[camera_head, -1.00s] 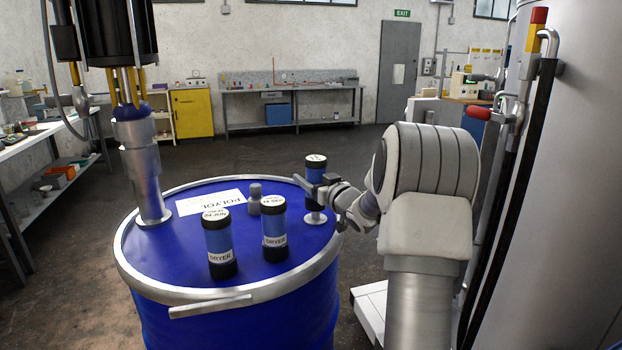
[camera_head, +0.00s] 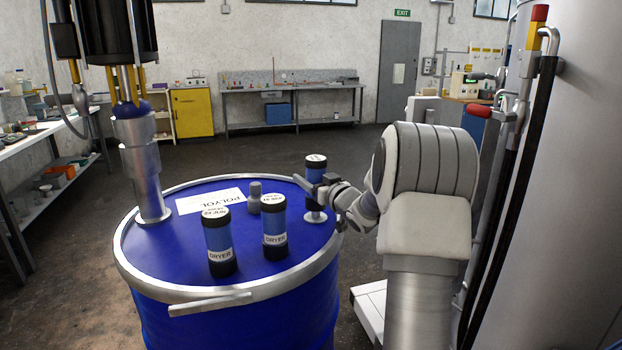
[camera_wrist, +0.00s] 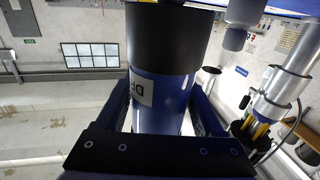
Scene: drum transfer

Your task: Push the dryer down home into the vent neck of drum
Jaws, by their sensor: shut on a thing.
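The dryer (camera_head: 315,172) is a blue cylinder with black ends, upright over the metal vent neck (camera_head: 315,215) near the right rim of the blue drum (camera_head: 240,318). My gripper (camera_head: 312,187) is shut around its lower part. In the wrist view the dryer (camera_wrist: 160,85) sits between my jaws, with its black end and part of a white label showing. My jaws hide the dryer's lower end in the head view, so I cannot tell how deep it sits in the neck.
Two other dryers (camera_head: 219,242) (camera_head: 274,228) stand upright on the lid. A small grey plug (camera_head: 254,197) and a white POLYOL label (camera_head: 210,201) lie behind them. A metal pump tube (camera_head: 142,170) rises at the lid's left. A ring lever (camera_head: 210,304) crosses the front rim.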

